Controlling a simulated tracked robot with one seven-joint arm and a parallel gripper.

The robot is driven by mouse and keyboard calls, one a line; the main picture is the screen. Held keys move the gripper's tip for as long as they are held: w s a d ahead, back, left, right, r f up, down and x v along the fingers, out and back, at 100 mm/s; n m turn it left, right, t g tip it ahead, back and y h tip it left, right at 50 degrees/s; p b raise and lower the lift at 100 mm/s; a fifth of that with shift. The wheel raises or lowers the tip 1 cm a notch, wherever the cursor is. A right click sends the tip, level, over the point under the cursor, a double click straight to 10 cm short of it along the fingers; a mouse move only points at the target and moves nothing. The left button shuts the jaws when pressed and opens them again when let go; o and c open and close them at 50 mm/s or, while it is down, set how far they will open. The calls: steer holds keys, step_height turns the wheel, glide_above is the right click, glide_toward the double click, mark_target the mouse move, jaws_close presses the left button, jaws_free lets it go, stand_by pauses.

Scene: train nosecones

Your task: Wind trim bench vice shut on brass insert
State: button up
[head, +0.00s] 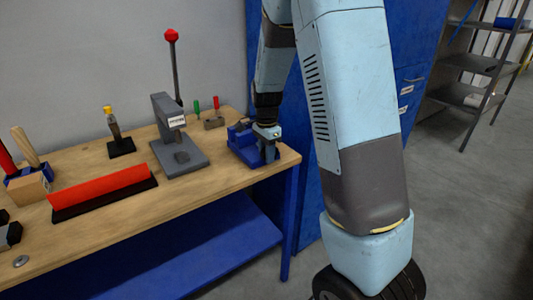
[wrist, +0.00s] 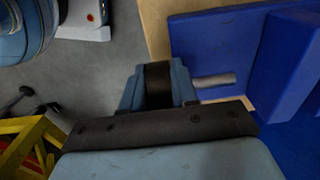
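The blue trim bench vice (head: 243,150) stands at the right end of the workbench. In the wrist view its blue body (wrist: 215,42) fills the upper right, and a short grey rod (wrist: 214,80) lies between it and my gripper. My gripper (head: 268,150) points down at the vice's right side. In the wrist view my gripper (wrist: 158,82) has a dark block between its pale blue fingers; I cannot tell whether this is a held part or the gripper itself. The rod's end meets or passes behind the right finger. I cannot make out the brass insert.
The wooden workbench (head: 110,220) also bears a grey press (head: 180,150) with a red-knobbed lever, a red bar (head: 102,191) on a black base, and a yellow-topped tool (head: 114,130) on a black stand. Grey shelving (head: 478,65) stands at the far right.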

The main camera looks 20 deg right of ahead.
jaws_close()
steer(key=shift+y, duration=0.3)
steer(key=shift+w+d+r+g+y, duration=0.1)
steer(key=shift+d+g+y, duration=0.1)
steer(key=shift+y, duration=0.3)
steer(key=shift+d+r+g+y, duration=0.1)
steer(key=shift+g+y, duration=0.1)
steer(key=shift+y, duration=0.3)
steer(key=g+y, duration=0.1)
steer(key=y, duration=0.3)
steer(key=shift+w+d+r, duration=0.1)
steer(key=shift+d, duration=0.05)
steer(key=y, duration=0.2)
steer(key=g+y, duration=0.1)
steer(key=y, duration=0.1)
steer(key=shift+d+g, duration=0.3)
steer(key=y, duration=0.1)
steer(key=g+y, duration=0.1)
steer(key=y, duration=0.3)
steer(key=shift+w+d+g, duration=0.15)
steer(key=shift+d+g, duration=0.1)
steer(key=shift+g, duration=0.15)
steer(key=shift+y, duration=0.4)
